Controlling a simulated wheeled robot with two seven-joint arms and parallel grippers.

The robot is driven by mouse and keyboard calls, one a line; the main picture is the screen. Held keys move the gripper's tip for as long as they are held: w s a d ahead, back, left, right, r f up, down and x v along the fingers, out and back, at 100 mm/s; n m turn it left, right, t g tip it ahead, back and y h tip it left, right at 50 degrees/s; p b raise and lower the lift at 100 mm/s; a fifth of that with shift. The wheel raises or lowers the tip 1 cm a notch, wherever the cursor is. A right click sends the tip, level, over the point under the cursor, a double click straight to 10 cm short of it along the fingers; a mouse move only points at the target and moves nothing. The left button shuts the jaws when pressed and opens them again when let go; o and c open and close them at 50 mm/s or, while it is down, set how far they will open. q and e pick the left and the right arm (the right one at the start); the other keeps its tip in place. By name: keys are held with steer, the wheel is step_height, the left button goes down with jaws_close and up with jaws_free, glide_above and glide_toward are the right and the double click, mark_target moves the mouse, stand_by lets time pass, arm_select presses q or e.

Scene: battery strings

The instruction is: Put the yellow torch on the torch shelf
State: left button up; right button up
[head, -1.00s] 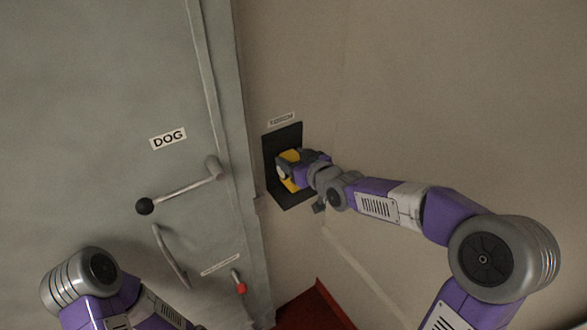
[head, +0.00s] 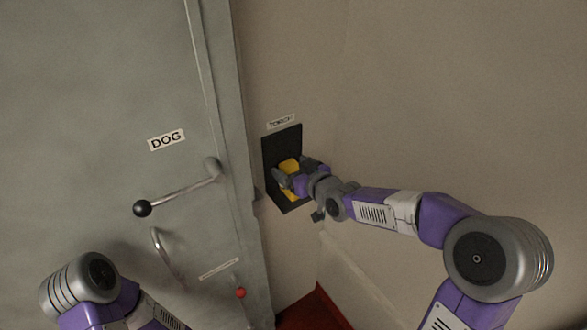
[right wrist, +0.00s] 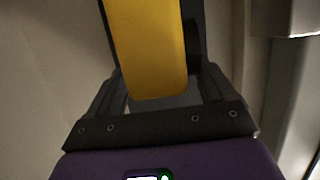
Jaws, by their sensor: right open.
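The yellow torch (head: 290,166) is at the dark torch shelf (head: 284,142) on the wall, under a label reading TORCH. My right gripper (head: 298,172) is at the shelf, open, with its fingers on either side of the torch. In the right wrist view the torch (right wrist: 150,50) stands between the spread fingers (right wrist: 160,95), running out of the top of the picture. The gripper hides part of the torch and shelf in the head view, and I cannot tell how the torch's base rests. My left gripper is out of view.
A grey door (head: 90,90) with a DOG label stands at the left. A long lever with a black knob (head: 142,208), a curved handle (head: 165,252) and a red-knobbed lever (head: 240,293) stick out from it. The wall right of the shelf is bare.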

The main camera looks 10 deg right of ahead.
steer(key=shift+r, duration=0.1)
steer(key=shift+r, duration=0.15)
steer(key=p+v, duration=0.3)
steer(key=v, duration=0.8)
steer(key=s+a+f+m+g, duration=0.2)
steer(key=f+g, duration=0.1)
steer(key=f, duration=0.8)
steer(key=s+a+f+m+g, duration=0.1)
steer(key=s+f+m+g, duration=0.15)
steer(key=f, duration=0.85)
steer(key=s+a+f+m+g, duration=0.1)
steer(key=s+f+g, duration=0.3)
steer(key=s+f, duration=0.4)
steer(key=s+a+f+m+g, duration=0.1)
steer(key=s+a+f+g, duration=0.3)
steer(key=s+f, duration=0.4)
step_height(320, 180, down, 2)
steer(key=shift+s+a+f+h+p, duration=0.15)
steer(key=shift+s+a+h+p, duration=0.15)
steer(key=shift+s+h, duration=0.1)
